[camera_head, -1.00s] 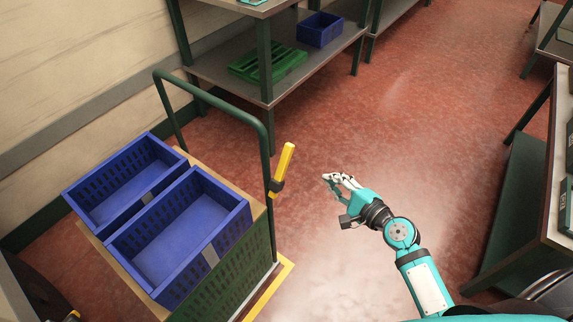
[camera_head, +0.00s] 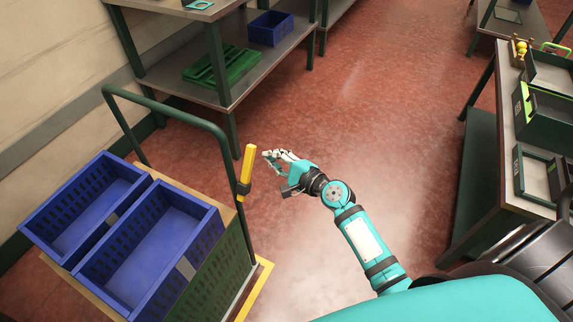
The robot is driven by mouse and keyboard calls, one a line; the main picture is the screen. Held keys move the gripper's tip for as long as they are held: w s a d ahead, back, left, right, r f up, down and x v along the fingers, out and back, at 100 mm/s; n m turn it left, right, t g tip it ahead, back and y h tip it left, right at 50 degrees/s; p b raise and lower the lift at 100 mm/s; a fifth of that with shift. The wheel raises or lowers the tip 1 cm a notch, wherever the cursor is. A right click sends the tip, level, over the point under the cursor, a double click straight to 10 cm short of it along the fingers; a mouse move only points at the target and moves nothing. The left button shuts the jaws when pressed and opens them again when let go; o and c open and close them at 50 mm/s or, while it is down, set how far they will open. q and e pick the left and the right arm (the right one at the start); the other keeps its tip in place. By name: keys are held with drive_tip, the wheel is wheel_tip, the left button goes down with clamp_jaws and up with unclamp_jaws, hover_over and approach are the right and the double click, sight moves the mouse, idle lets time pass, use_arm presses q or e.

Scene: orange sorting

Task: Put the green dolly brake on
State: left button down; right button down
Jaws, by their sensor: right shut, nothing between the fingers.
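The green dolly (camera_head: 233,258) stands at the lower left, with a dark green tubular handle (camera_head: 178,112) rising from it. A yellow brake lever (camera_head: 247,168) stands nearly upright in a black mount on the handle's right post. My right gripper (camera_head: 268,157) is shut and empty, just to the right of the lever's upper part. A small gap seems to show between the fingertips and the lever. My left gripper is not in view.
Two empty blue crates (camera_head: 150,240) sit side by side on the dolly. A shelf (camera_head: 180,83) behind holds a green folded crate (camera_head: 222,66) and a blue bin (camera_head: 270,28). A workbench (camera_head: 509,185) with green trays stands at right. The red floor between is clear.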

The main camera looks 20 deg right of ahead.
sight(246, 174)
drive_tip(key=a, duration=0.1)
drive_tip(key=a+r+p, duration=0.1)
drive_tip(key=a+p, duration=0.1)
drive_tip(key=shift+s+a+r, duration=0.15)
drive_tip(key=shift+s+r, duration=0.2)
